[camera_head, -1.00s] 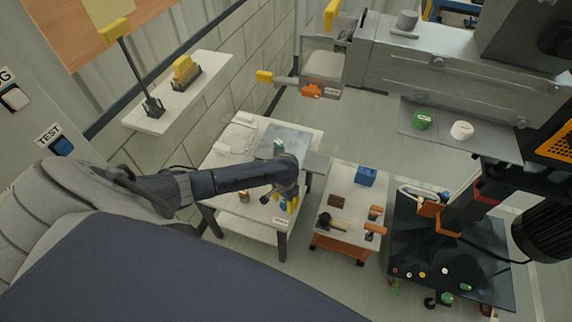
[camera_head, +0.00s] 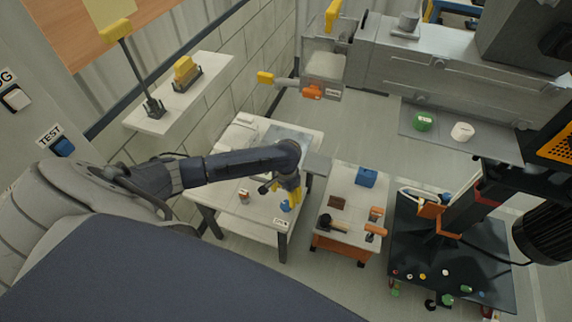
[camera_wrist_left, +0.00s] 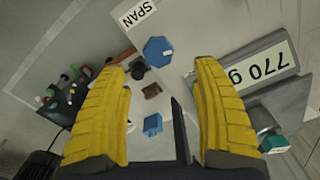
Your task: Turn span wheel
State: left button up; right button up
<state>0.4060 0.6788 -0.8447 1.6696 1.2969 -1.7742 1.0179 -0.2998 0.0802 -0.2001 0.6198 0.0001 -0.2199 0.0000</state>
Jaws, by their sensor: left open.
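The span wheel is a small blue knob (camera_head: 285,206) near the front corner of the white table, beside a white label. In the left wrist view it is a blue eight-sided wheel (camera_wrist_left: 158,50), next to the SPAN label (camera_wrist_left: 140,13). My left gripper (camera_head: 283,191) is above that corner, pointing down. In the left wrist view its two yellow fingers (camera_wrist_left: 158,68) are spread wide, with the wheel just past the tips and roughly centred between them. No contact shows. My right gripper is not in view.
A small can (camera_head: 244,196) stands left of my gripper. A cart (camera_head: 350,205) with a blue box (camera_head: 366,177) and tools stands to the right, with a narrow floor gap between.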

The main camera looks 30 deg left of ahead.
aim_at(286, 204)
pick_arm(q)
jog(key=shift+r, duration=2.15)
jog(key=shift+w, duration=0.1)
